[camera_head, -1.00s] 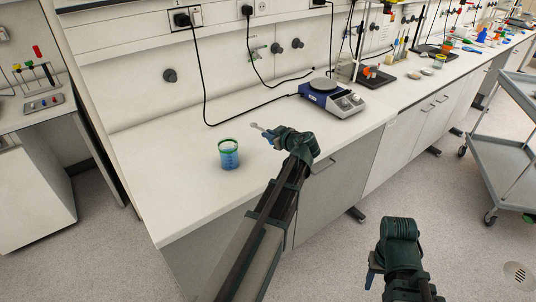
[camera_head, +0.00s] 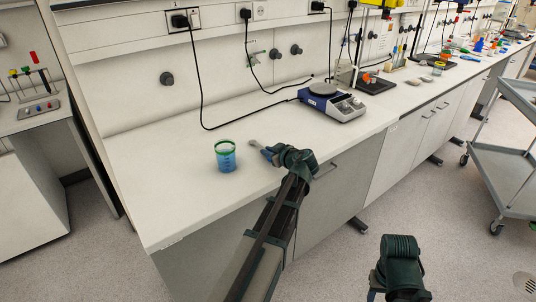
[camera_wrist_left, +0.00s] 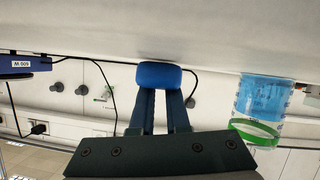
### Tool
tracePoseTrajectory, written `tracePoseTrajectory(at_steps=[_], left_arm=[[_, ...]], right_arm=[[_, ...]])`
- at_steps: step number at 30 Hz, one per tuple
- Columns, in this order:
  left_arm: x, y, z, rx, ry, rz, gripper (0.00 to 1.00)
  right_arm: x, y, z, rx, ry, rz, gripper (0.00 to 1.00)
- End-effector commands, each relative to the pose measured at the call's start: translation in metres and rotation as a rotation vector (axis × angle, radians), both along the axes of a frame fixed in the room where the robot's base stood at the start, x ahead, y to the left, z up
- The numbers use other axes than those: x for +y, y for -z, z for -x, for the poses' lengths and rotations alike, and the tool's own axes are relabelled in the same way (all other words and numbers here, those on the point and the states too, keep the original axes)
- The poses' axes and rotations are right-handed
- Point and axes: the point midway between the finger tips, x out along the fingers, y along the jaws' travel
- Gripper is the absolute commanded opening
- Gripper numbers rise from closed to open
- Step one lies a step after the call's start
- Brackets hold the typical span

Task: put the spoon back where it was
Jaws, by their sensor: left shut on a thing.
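My left gripper (camera_head: 266,154) is over the white bench top (camera_head: 170,201), right of the beaker. It is shut on the spoon (camera_head: 254,143), whose pale grey end sticks out up and to the left. In the left wrist view a rounded blue piece (camera_wrist_left: 158,76) shows at the fingertips; the pale end is hidden there. I cannot tell whether the spoon touches the bench. A clear beaker of blue liquid with a green rim (camera_head: 225,156) stands upright, apart from the gripper. My right gripper (camera_head: 373,294) is cut off at the bottom edge; its jaws cannot be judged.
A blue and grey hotplate stirrer (camera_head: 330,102) stands on the bench behind and to the right of my left gripper. Black cables hang down the wall and lie on the bench. The bench is clear left of the beaker. A grey cart (camera_head: 509,170) stands at right.

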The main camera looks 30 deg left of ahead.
Motion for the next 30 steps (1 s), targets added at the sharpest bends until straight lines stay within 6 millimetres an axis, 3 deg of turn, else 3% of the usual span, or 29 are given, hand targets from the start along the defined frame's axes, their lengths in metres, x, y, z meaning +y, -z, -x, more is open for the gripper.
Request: tracePoseTrajectory(at_steps=[5,6,11,21,30], left_arm=[[0.0,0.004,0.0,0.0,0.0,0.0,0.0],[0.0,0.003,0.0,0.0,0.0,0.0,0.17],[0.0,0.003,0.0,0.0,0.0,0.0,0.43],[0.0,-0.003,0.0,0.0,-0.001,0.0,0.43],[-0.047,-0.026,0.026,0.0,0.003,-0.001,0.43]], right_arm=[[0.0,0.004,0.0,0.0,0.0,0.0,0.5],[0.0,0.003,0.0,0.0,0.0,0.0,0.5],[0.0,0.003,0.0,0.0,0.0,0.0,0.5],[0.0,-0.003,0.0,0.0,0.0,0.0,0.5],[0.0,-0.026,0.0,0.0,0.0,0.0,0.5]])
